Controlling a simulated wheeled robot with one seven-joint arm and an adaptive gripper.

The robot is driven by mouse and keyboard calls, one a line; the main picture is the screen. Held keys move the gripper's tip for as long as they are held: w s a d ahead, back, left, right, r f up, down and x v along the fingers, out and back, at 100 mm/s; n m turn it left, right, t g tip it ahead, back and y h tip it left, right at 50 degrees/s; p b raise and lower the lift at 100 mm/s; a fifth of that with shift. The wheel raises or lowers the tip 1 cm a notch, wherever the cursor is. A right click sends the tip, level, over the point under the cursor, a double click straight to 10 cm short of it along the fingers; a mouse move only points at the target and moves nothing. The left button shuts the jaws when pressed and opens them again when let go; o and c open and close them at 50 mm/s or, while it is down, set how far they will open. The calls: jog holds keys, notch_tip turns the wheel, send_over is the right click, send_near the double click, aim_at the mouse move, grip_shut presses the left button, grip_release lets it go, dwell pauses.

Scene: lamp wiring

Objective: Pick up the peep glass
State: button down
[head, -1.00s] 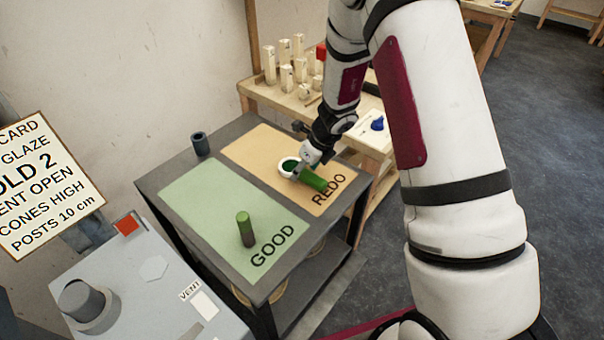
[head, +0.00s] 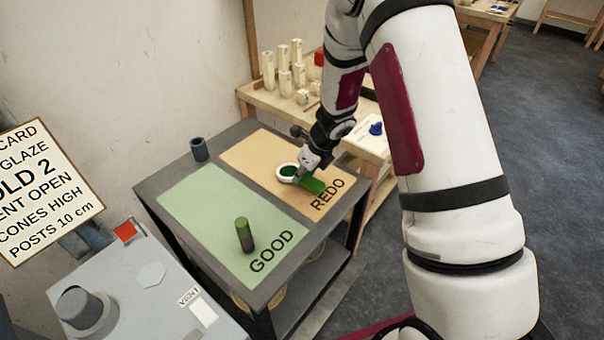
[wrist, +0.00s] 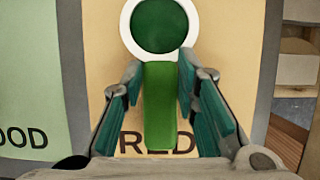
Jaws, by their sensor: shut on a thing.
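The peep glass has a white ring with dark green glass (head: 287,173) and a flat green handle (head: 314,185). It is over the orange REDO area (head: 262,155) of the grey table; I cannot tell whether it still touches the surface. My gripper (head: 305,174) comes down on the handle near the ring. In the wrist view, the ring (wrist: 160,24) lies ahead of my gripper (wrist: 160,80), with a teal-padded finger on each side of the handle (wrist: 160,115). The jaws are shut on the handle.
A green-topped dark cylinder (head: 244,236) stands on the green GOOD area (head: 197,215). A dark cup (head: 199,150) stands at the table's back left corner. A wooden bench (head: 262,98) with several pale posts is behind. A grey control box (head: 140,300) is at front left.

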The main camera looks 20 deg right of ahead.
jog(key=shift+r, duration=0.45)
notch_tip(320, 180, up, 3)
jog(key=shift+f, duration=0.15)
jog(key=s+b, duration=0.1)
jog(key=s, duration=0.3)
jog(key=s+b, duration=0.1)
jog(key=s, duration=0.4)
jog(key=s+a+r+b, duration=0.1)
jog(key=s, duration=0.4)
jog(key=shift+s+a+r+p, duration=0.15)
jog(key=shift+s+p, duration=0.4)
jog(key=shift+s, duration=0.3)
